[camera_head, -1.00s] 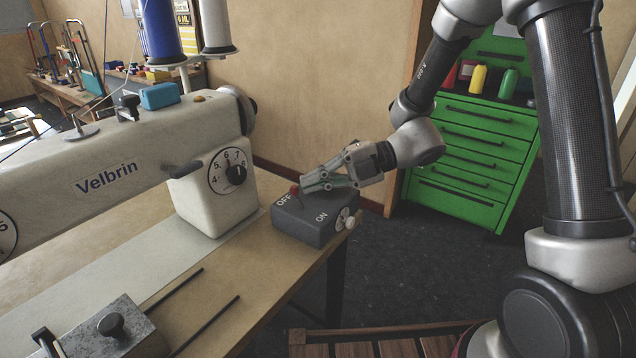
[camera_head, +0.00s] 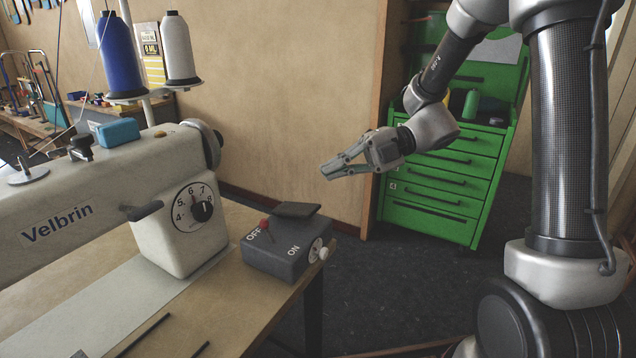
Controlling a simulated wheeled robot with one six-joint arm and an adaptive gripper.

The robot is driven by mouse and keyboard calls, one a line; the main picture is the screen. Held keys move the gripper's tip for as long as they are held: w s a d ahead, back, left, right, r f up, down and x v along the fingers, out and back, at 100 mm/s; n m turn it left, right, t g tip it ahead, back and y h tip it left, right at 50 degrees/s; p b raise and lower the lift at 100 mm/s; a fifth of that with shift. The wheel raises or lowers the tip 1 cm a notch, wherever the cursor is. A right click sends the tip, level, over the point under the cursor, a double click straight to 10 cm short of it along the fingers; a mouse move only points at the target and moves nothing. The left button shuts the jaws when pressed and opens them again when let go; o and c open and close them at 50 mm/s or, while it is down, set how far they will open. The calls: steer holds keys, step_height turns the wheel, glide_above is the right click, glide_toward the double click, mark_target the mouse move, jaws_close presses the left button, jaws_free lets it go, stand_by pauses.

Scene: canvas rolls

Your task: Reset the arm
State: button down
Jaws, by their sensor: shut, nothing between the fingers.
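My gripper (camera_head: 328,174) is shut and empty. It hangs in the air above and to the right of the dark switch box (camera_head: 282,262), clear of it. The switch box sits at the table's right end, with OFF and ON labels, a red-tipped lever (camera_head: 265,225) on the OFF side, a dark flap on top and a white knob on its right side. My arm comes in from the upper right.
A cream sewing machine (camera_head: 100,190) marked Velbrin stands on the wooden table (camera_head: 240,300) at left. Blue and white thread cones (camera_head: 180,50) rise behind it. A green drawer cabinet (camera_head: 440,180) stands behind my arm. Dark floor lies between table and cabinet.

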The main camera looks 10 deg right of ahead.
steer(key=shift+d+r, duration=0.15)
steer(key=shift+d, duration=0.1)
